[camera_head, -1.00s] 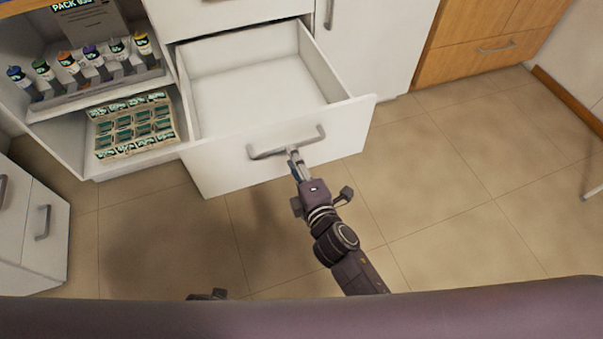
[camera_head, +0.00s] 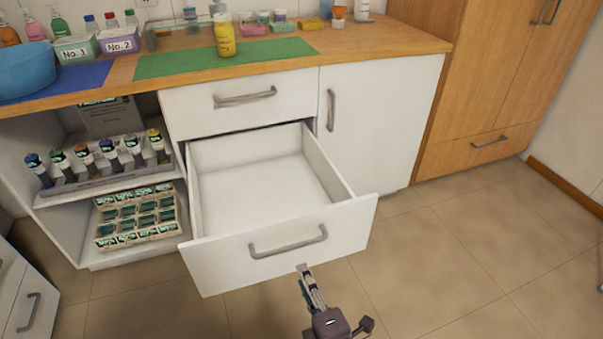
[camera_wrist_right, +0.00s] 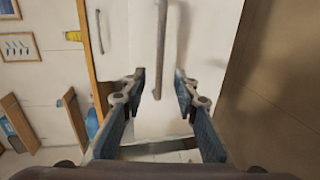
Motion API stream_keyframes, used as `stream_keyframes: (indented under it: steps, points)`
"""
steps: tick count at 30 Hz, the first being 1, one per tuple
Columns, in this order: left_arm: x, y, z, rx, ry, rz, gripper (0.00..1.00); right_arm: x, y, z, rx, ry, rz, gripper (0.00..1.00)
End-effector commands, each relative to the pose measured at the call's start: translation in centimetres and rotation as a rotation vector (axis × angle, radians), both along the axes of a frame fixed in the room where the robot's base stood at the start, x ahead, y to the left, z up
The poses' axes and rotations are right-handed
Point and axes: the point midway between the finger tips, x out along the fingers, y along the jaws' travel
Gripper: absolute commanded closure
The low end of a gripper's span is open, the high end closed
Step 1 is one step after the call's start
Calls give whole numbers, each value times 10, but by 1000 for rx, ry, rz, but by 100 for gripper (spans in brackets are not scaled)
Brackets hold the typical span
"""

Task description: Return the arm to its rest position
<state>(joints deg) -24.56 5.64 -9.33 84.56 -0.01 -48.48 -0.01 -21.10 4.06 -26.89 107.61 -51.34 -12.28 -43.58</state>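My right gripper (camera_head: 307,272) is in front of the pulled-out lower drawer (camera_head: 215,262), just below and apart from its grey bar handle (camera_head: 288,243). In the right wrist view, the right gripper (camera_wrist_right: 160,80) is open, with two separate fingers and nothing between their tips. The drawer's handle (camera_wrist_right: 162,45) shows as a bar beyond the fingertips. The drawer stands wide open and looks empty. My left gripper is not in view.
A wooden counter (camera_head: 385,42) above carries bottles, two labelled bins and a yellow bottle (camera_head: 224,36). Open shelves at left hold a rack of small bottles (camera_head: 105,172) and a tray of boxes (camera_head: 137,238). The tiled floor (camera_head: 440,260) at right is clear.

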Motion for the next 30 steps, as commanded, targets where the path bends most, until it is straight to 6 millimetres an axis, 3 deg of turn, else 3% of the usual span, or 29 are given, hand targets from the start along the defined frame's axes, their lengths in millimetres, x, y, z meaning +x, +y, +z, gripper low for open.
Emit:
stream_keyframes:
  steps: [5,8,13,15,18,24,30]
  points:
    - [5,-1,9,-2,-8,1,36,2,-14,-1,34,34,-49,72]
    - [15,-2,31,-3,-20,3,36,2,-48,-6,127,122,-172,72]
    - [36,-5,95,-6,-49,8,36,-21,-126,-27,400,371,-494,72]
    - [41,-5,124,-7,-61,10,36,-41,-150,-36,517,481,-626,72]
    - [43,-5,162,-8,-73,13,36,-72,-172,-47,659,623,-785,72]
    - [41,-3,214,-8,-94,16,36,-123,-186,-55,825,818,-984,72]
    - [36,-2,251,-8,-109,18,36,-162,-187,-54,918,954,-1112,72]
